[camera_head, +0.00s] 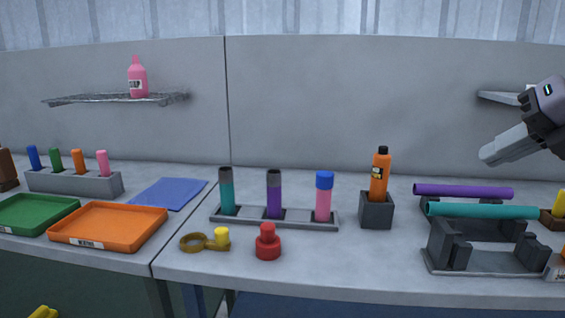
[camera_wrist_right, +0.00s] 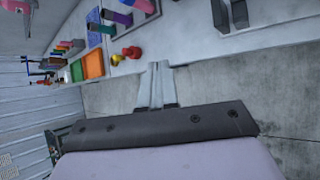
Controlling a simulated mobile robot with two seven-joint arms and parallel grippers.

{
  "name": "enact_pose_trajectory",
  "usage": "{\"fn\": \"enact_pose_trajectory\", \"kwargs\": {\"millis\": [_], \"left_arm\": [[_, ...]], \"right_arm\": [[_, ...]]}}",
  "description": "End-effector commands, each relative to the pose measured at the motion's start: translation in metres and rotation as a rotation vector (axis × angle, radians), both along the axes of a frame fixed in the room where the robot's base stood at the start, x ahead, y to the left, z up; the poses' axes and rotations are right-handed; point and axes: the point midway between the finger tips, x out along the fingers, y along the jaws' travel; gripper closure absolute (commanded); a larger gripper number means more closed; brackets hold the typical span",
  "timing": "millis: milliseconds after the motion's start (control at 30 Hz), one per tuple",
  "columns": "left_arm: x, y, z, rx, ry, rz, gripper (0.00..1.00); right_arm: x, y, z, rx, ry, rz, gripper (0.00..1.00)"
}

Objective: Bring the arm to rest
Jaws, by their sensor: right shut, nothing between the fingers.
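My right gripper (camera_head: 490,155) is at the upper right of the head view, raised above the counter, with its fingers pointing left. It is shut and empty. In the right wrist view its fingers (camera_wrist_right: 157,72) lie together, with the counter beyond them. Below it in the head view, a purple tube (camera_head: 463,191) and a teal tube (camera_head: 483,211) lie across dark cradles (camera_head: 447,257). The gripper touches neither tube. My left gripper does not show clearly in either view.
A rack (camera_head: 280,222) holds teal, purple and pink cylinders. An orange bottle (camera_head: 380,175) stands in a dark block (camera_head: 376,212). A red knob (camera_head: 267,242) and a brass ring (camera_head: 194,242) are in front. Green (camera_head: 12,231) and orange (camera_head: 62,238) trays are at left. A shelf (camera_head: 75,100) holds a pink bottle (camera_head: 137,80).

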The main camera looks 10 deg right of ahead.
Motion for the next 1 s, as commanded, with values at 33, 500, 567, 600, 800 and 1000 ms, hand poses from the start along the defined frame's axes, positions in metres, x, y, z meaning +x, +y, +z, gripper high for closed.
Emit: {"fn": "enact_pose_trajectory", "kwargs": {"millis": [33,500,567,600,800,1000], "left_arm": [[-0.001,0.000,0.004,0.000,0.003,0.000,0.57],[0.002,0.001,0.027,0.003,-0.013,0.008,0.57],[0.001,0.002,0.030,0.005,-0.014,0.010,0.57],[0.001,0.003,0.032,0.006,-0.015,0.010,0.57],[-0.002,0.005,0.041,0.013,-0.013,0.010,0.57],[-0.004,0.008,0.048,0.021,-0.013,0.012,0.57]], "right_arm": [[0.006,0.005,-0.013,0.084,0.017,0.028,1.00],[0.039,0.040,-0.105,0.845,-0.003,0.053,1.00],[0.042,0.041,-0.119,0.946,-0.009,0.014,1.00],[0.043,0.041,-0.129,1.011,-0.013,-0.018,1.00],[0.042,0.041,-0.186,1.307,-0.017,-0.237,1.00],[0.025,0.045,-0.256,1.535,0.012,-0.544,1.00]]}}
